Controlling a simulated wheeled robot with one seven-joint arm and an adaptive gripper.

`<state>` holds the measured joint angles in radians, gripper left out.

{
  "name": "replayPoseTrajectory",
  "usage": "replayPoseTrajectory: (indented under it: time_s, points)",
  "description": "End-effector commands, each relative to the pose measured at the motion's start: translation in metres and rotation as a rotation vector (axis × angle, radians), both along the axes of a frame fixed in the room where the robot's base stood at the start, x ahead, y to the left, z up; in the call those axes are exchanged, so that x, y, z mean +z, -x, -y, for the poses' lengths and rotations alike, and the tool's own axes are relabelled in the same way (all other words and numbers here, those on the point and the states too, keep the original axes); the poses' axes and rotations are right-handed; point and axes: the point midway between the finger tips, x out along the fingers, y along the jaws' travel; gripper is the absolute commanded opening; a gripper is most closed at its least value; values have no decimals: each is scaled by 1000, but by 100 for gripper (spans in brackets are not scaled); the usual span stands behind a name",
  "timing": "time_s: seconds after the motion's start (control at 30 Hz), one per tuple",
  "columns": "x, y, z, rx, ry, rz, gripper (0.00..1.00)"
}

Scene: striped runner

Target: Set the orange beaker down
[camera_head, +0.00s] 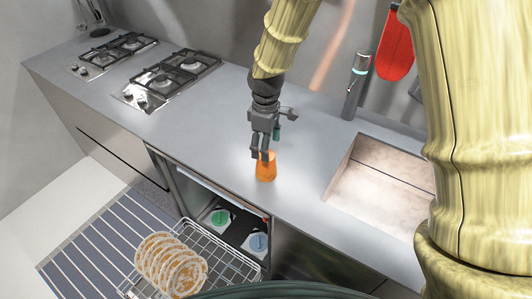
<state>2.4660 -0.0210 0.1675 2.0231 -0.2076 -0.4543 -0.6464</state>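The orange beaker (265,171) is upright at the front part of the grey countertop (215,120), left of the sink. My gripper (264,154) points down at it from above, with its fingertips at the beaker's upper rim. At least one finger overlaps the rim in this view. I cannot tell whether the fingers are closed on the beaker, or whether its base touches the counter.
A sink (380,190) is to the right, with a dark cylindrical tap (355,85) behind it. Gas hobs (168,78) are on the left. Below, an open dishwasher rack (225,262) holds several plates (172,265). The counter left of the beaker is clear.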

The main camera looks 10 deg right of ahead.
Motion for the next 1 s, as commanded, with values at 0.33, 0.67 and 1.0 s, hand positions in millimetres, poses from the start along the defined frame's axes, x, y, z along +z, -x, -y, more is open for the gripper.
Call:
replayPoseTrajectory:
  time_s: [0.33, 0.67, 1.0]
  points:
    - [44, -1, 0, 0, -1, 3, 71]
    - [70, 0, 0, 0, 0, 1, 71]
    - [72, 0, 0, 0, -1, -1, 71]
